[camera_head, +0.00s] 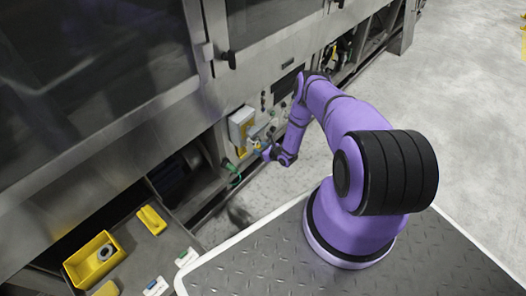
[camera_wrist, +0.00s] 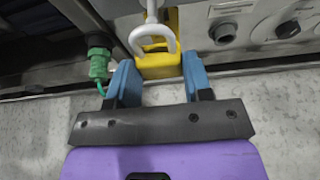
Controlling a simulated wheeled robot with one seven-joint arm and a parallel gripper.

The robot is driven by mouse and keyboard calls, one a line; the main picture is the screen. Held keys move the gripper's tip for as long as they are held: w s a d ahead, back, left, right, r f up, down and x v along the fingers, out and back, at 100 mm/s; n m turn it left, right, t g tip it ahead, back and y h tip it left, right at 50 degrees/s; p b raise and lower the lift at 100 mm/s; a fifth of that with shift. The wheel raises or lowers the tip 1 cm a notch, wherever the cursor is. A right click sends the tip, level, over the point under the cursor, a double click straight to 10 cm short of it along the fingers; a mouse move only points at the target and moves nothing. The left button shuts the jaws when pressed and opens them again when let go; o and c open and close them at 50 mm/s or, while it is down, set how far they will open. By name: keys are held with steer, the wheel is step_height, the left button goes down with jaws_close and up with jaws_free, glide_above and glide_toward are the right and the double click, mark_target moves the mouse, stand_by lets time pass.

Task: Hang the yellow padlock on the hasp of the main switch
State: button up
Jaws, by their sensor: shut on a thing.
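The yellow padlock (camera_wrist: 158,66) is between the blue fingertips of my gripper (camera_wrist: 160,76) in the wrist view, with its pale shackle (camera_wrist: 170,35) pointing up and away from me. My gripper is shut on the padlock body. A pale upright piece (camera_wrist: 151,10), perhaps the hasp, meets the shackle's top in the picture; I cannot tell whether the shackle is around it or only in front. A yellow part shows behind the shackle. In the head view my gripper (camera_head: 264,149) is close to the grey switch box (camera_head: 241,124) on the machine's front; the padlock is too small to tell there.
A green connector with a hose (camera_wrist: 98,63) hangs left of my gripper. A grey panel with a round black knob (camera_wrist: 288,29) is at the right. In the head view, a yellow bin (camera_head: 90,261) holding a ring stands at lower left. Open floor lies right.

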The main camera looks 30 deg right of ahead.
steer(key=shift+w+a+f, duration=0.1)
steer(key=shift+w+a, duration=0.1)
steer(key=shift+w, duration=0.45)
steer(key=shift+w+a, duration=0.15)
steer(key=shift+w, duration=0.5)
steer(key=shift+w+a+f, duration=0.1)
steer(key=shift+w+f, duration=0.3)
steer(key=shift+f, duration=0.2)
steer(key=o, duration=1)
steer(key=v, duration=1)
steer(key=shift+s, duration=0.35)
